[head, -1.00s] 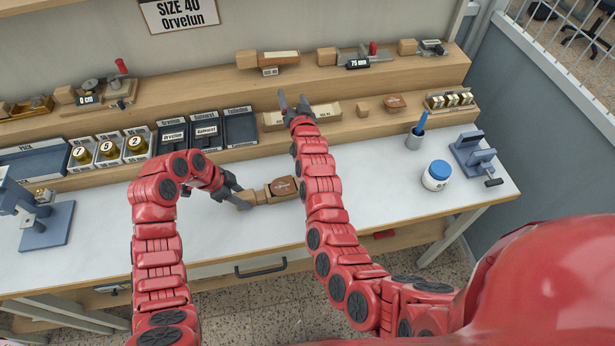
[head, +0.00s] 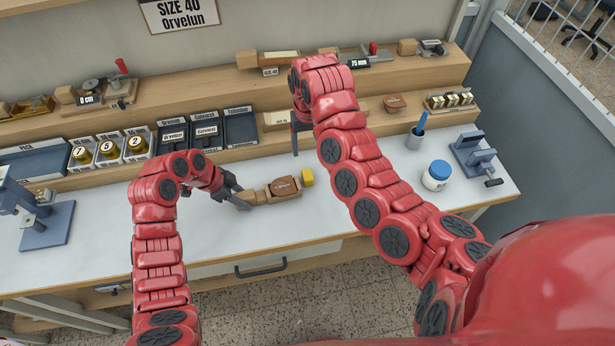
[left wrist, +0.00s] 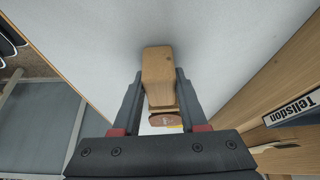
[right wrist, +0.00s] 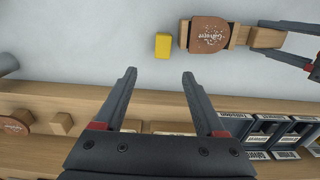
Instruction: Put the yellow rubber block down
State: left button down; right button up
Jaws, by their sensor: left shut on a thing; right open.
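The yellow rubber block (head: 307,177) lies on the white worktop, just right of a wooden holder (head: 254,198) with a brown leather piece (head: 285,186) on it. The block shows apart from the leather piece in the right wrist view (right wrist: 163,46). My right gripper (right wrist: 159,74) is open and empty; the block lies beyond its fingertips, not between them. In the head view its fingers point down near the shelf edge, partly hidden by my arm. My left gripper (head: 238,197) is shut on the wooden holder's left end, also seen in the left wrist view (left wrist: 158,68).
The low wooden shelf (head: 350,120) behind carries black trays (head: 240,128), number jars (head: 109,148) and a brass type rack (head: 450,102). Worktop is clear in front.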

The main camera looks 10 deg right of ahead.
send_over(307, 171)
jog(key=f, duration=0.6)
jog(key=shift+s+d, duration=0.15)
jog(key=shift+d, duration=0.05)
jog(key=shift+w+a+f, duration=0.1)
jog(key=shift+a+f, duration=0.05)
jog(key=shift+f, duration=1.3)
jog(key=shift+w+a+f, duration=0.1)
jog(key=shift+f, duration=1.35)
grip_shut()
